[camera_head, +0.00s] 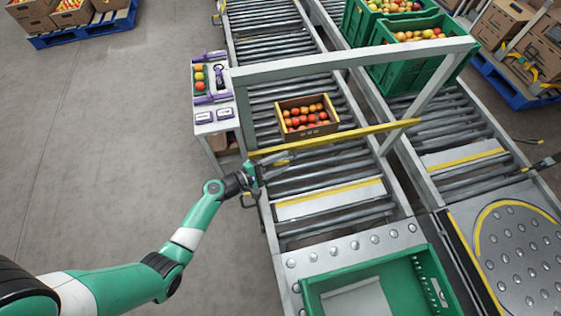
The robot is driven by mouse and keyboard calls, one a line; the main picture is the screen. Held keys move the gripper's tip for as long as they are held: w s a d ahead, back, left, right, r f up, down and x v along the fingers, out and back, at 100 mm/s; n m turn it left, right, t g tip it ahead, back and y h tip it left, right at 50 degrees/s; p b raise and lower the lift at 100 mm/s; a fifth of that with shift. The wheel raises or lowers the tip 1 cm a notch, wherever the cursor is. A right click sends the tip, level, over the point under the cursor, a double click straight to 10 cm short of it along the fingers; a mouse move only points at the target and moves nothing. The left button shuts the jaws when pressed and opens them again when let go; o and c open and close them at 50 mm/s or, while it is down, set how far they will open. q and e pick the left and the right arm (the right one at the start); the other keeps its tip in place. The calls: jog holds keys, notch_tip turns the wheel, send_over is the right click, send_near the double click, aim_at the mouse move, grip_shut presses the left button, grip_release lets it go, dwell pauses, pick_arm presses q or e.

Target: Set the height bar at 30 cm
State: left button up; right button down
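The height bar is a yellow bar (350,135) that spans the roller conveyor at a slight slant in the picture, below a grey gantry frame (350,60). My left gripper (284,159) is at the bar's left end, just below it in the picture. Its two grey fingers point right and look a little apart, with nothing seen between them. I cannot tell whether they touch the bar. A dark tip at the right edge may be part of my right gripper (545,163); its fingers are not clear. No height scale is readable.
A cardboard box of tomatoes (306,118) sits on the rollers behind the bar. A small side table (212,112) stands left of the conveyor. An empty-looking green crate (318,285) is in front.

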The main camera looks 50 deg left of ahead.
pick_arm(q)
jog(key=p+v, duration=0.4)
jog(key=v, duration=0.7)
jog(key=shift+s, duration=0.3)
jog(key=shift+d+r, duration=0.1)
